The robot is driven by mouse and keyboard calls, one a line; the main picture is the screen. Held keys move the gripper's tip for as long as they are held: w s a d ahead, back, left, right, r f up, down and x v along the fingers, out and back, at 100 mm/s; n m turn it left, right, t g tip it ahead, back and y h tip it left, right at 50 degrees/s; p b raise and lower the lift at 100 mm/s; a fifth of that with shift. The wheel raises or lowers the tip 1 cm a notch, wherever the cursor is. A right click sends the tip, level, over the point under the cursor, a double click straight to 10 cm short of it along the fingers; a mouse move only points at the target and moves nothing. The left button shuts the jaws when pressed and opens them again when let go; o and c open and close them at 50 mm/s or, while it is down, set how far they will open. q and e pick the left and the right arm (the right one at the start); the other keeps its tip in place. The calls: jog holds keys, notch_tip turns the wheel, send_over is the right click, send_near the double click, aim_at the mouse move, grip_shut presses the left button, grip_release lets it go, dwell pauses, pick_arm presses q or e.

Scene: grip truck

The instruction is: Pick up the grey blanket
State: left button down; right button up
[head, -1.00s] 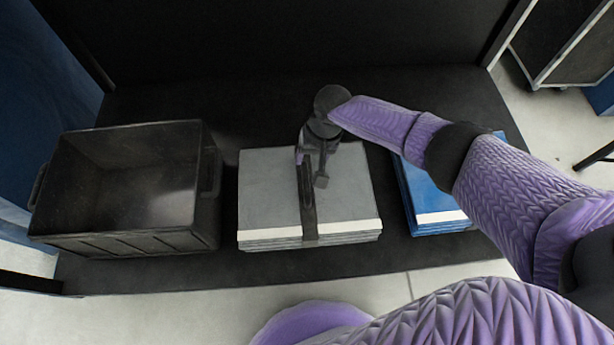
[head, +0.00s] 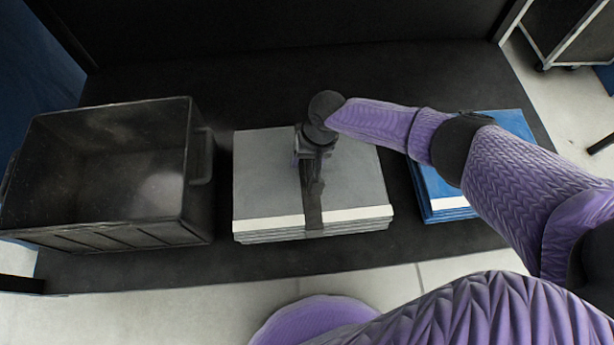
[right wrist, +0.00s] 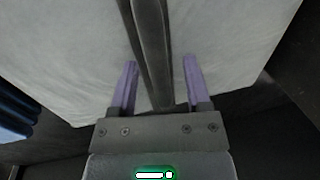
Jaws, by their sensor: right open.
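The grey blanket (head: 355,180) is a folded stack with a white stripe along its front edge, lying on the black shelf. A dark strap (head: 311,200) runs over its middle from front to back. In the right wrist view the blanket (right wrist: 225,50) fills most of the picture, and the strap (right wrist: 152,45) passes between my fingers. My right gripper (head: 310,150) is over the far part of the blanket, pointing down. Its two purple fingers (right wrist: 158,75) are open, one on each side of the strap. Whether they touch the blanket is unclear. My left gripper is not in view.
An open black crate (head: 110,228) stands left of the blanket and looks empty. A folded blue blanket (head: 505,122) lies to the right, partly behind my right arm. A dark wall rises behind the shelf (head: 300,258). A wheeled cart (head: 560,40) is at the upper right.

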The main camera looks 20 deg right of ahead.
grip_shut()
dwell(1.4)
